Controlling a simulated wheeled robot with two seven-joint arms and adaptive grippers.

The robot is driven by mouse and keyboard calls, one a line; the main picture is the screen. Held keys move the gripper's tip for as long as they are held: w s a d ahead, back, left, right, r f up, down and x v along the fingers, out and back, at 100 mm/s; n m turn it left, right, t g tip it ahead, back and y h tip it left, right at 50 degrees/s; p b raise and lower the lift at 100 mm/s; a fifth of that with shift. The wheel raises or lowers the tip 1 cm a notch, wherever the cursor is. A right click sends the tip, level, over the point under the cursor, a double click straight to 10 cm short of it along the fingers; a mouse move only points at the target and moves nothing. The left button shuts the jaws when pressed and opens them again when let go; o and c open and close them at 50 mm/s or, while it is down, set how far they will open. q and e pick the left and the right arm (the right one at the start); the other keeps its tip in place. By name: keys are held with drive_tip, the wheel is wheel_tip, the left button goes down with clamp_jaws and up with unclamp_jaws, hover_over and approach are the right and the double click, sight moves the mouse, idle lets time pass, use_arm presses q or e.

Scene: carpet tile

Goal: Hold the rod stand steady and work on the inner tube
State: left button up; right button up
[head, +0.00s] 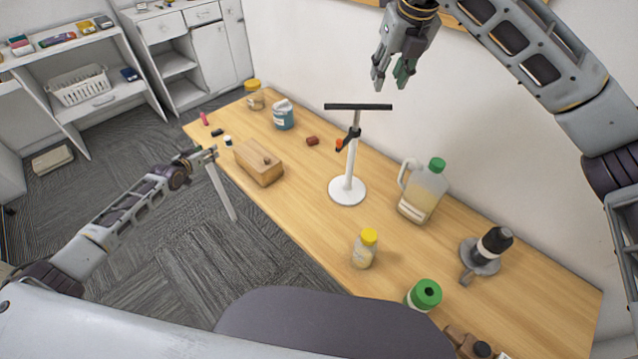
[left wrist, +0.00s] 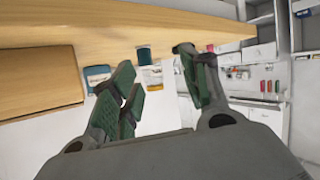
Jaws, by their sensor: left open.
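The rod stand (head: 347,188) stands upright on the wooden table, with a white round base, a white post and a black crossbar on top. A black clamp-like part sits partway up the post. A short upper length of tube (head: 357,119) shows between this part and the crossbar; I cannot tell if it is the inner tube. My right gripper (head: 390,82) is open and empty, above and behind the crossbar, apart from it. My left gripper (head: 210,154) is open at the table's left edge, away from the stand; it also shows empty in the left wrist view (left wrist: 155,65).
A wooden box (head: 258,166) lies between my left gripper and the stand. A jug (head: 423,193) with a green cap stands right of the stand. A yellow-capped bottle (head: 364,250) stands in front. A blue-labelled jar (head: 284,117) and small items are behind left.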

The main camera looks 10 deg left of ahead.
use_arm(q)
drive_tip(key=d+r+t+h, duration=0.1)
drive_tip(key=d+r+h, duration=0.1)
drive_tip(key=d+r, duration=0.45)
drive_tip(key=m+h, duration=0.9)
drive_tip(key=m, duration=0.1)
approach(349, 161)
drive_tip(key=v, duration=0.2)
drive_tip(key=shift+s+a+n, duration=0.1)
drive_tip(key=shift+s+n, duration=0.2)
drive_tip(key=shift+n, duration=0.3)
drive_tip(key=shift+w, duration=0.15)
drive_tip(key=shift+x, duration=6.75)
drive_tip(key=shift+c, duration=0.5)
